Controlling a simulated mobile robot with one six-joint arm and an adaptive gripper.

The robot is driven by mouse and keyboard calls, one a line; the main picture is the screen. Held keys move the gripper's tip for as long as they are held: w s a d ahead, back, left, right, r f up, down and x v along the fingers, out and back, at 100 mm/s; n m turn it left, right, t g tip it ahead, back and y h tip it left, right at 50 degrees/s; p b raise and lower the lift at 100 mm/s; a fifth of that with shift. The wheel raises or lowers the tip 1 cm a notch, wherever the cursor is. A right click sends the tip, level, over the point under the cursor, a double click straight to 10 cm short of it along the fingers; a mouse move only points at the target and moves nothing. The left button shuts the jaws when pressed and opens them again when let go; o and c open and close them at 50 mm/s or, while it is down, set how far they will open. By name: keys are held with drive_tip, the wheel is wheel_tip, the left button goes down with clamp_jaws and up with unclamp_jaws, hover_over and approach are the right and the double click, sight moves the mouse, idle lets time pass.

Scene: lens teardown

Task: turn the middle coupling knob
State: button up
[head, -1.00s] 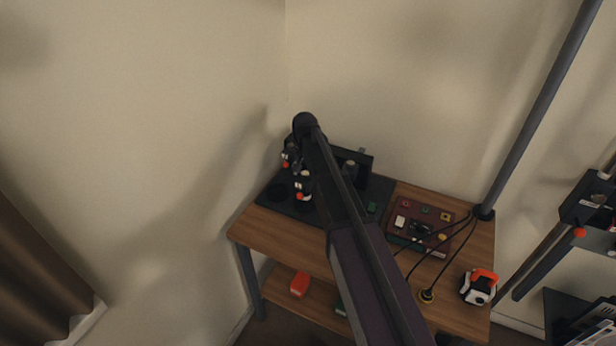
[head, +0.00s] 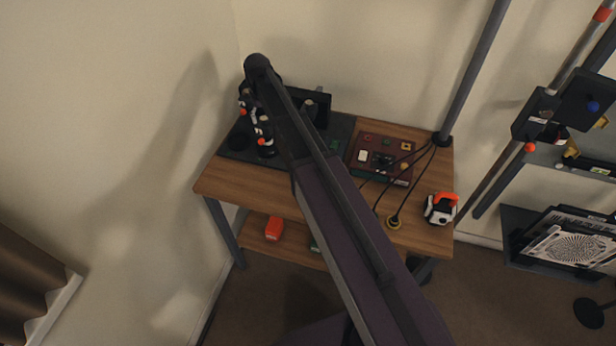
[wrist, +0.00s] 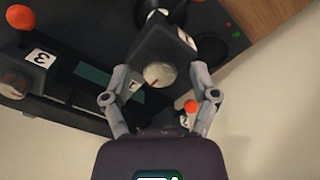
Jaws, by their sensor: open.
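In the wrist view a pale round knob (wrist: 159,75) with a red mark sits on the end of a dark block (wrist: 160,48). My gripper (wrist: 160,86) is open, with one finger on each side of this knob. I see no clear contact. A white label on the block is partly cut off, so I cannot tell its number. A neighbouring block (wrist: 40,72) to the left carries a "3" label and an orange ball. In the head view the dark apparatus (head: 263,147) stands at the table's back left. My arm hides the gripper there.
The wooden table (head: 240,184) also bears a dark red panel (head: 382,172) with cables and an orange-and-white device (head: 440,208). A grey pole (head: 472,75) rises at its back right. Shelving with equipment stands at the right.

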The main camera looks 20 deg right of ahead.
sight(264, 118)
drive_tip(key=n, duration=0.6)
drive_tip(key=shift+n, duration=0.3)
drive_tip(key=n, duration=0.6)
drive_tip(key=shift+r, duration=0.1)
wheel_tip(264, 118, up, 14)
drive_tip(key=p, duration=1.4)
drive_tip(key=s+d+f+m+b, duration=0.3)
drive_tip(key=s+f+m+b, duration=0.4)
drive_tip(key=s, duration=0.5)
drive_tip(key=s+d+f+m+b, duration=0.4)
drive_tip(key=s+f+m+b, duration=0.3)
drive_tip(key=s+f+b, duration=0.3)
drive_tip(key=shift+s+d+f+b, duration=0.35)
drive_tip(key=shift+s+f, duration=0.1)
drive_tip(key=shift+s, duration=1.25)
